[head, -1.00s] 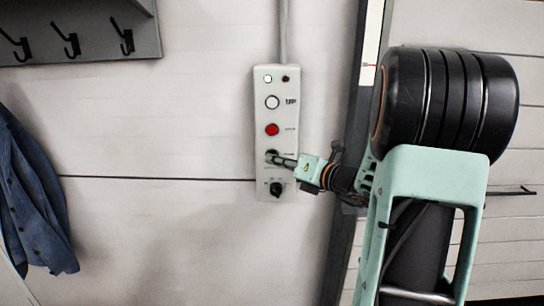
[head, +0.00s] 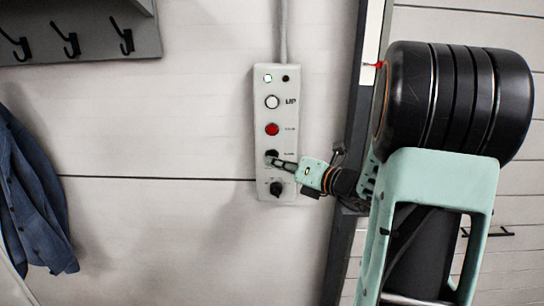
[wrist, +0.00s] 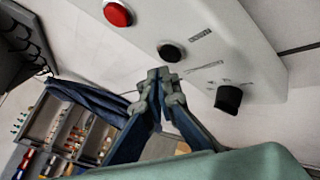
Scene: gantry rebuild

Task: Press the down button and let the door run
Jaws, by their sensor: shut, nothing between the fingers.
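The pale control box (head: 262,178) is upright on the wall in the head view. Its black down button (head: 272,154) sits below the red button (head: 272,129); it also shows in the wrist view (wrist: 171,50). My gripper (head: 274,162) is shut and empty, its tips just below the black button. In the wrist view the gripper tips (wrist: 163,76) show close beneath that button; I cannot tell whether they touch. The panelled door (head: 520,60) is at right, partly hidden by my arm, with a dark handle (head: 490,233).
A white UP button (head: 272,102) and a black rotary knob (head: 277,188) are on the same box. A blue jacket (head: 35,190) and a hook rack (head: 75,45) are at left. The dark door frame (head: 345,215) stands right of the box.

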